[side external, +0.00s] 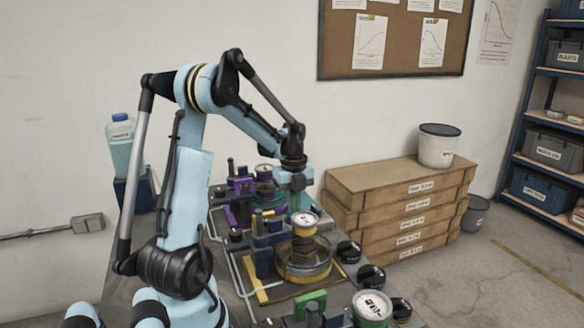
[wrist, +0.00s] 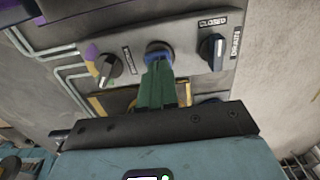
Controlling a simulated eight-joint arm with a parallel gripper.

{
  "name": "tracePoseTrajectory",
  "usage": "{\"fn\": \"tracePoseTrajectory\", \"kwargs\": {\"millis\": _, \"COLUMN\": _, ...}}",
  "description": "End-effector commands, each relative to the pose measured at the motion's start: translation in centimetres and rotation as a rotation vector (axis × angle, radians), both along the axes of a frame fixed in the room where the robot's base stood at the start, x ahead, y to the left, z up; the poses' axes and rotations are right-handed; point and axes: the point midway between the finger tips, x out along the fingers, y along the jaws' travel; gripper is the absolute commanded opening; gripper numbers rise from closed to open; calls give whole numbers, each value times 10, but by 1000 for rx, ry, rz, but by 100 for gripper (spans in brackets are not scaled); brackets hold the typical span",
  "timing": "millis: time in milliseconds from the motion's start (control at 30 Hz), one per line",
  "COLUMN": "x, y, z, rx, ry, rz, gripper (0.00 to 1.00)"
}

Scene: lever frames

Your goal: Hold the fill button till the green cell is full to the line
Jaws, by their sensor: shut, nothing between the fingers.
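My gripper (side external: 300,206) points down over the bench, its green fingers shut and empty. In the wrist view, the fingertips (wrist: 158,64) are at a round blue-rimmed button (wrist: 158,47) on a grey panel and cover part of it. I cannot tell whether they press it. A green block (side external: 310,303) and a green-rimmed gauge (side external: 373,307) stand at the bottom edge of the side view. The green cell's liquid level and line cannot be made out.
A yellow-ringed cell (side external: 304,266) stands mid-bench and purple parts (side external: 243,186) behind it. Black knobs (side external: 371,277) line the right edge. In the wrist view, a black knob (wrist: 108,69) and a knob by a CLOSED label (wrist: 213,50) flank the button.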

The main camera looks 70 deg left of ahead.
Motion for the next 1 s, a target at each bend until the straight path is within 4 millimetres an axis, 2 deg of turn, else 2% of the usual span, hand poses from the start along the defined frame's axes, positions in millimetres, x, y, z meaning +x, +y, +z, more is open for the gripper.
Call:
{"fn": "tracePoseTrajectory", "kwargs": {"millis": 267, "x": 0, "y": 0, "z": -1, "rx": 0, "ry": 0, "rz": 0, "gripper": 0}}
{"fn": "tracePoseTrajectory", "kwargs": {"millis": 567, "x": 0, "y": 0, "z": -25, "rx": 1, "ry": -1, "rz": 0, "gripper": 0}}
{"fn": "tracePoseTrajectory", "kwargs": {"millis": 1000, "x": 1, "y": 1, "z": -26, "rx": 4, "ry": -5, "rz": 0, "gripper": 0}}
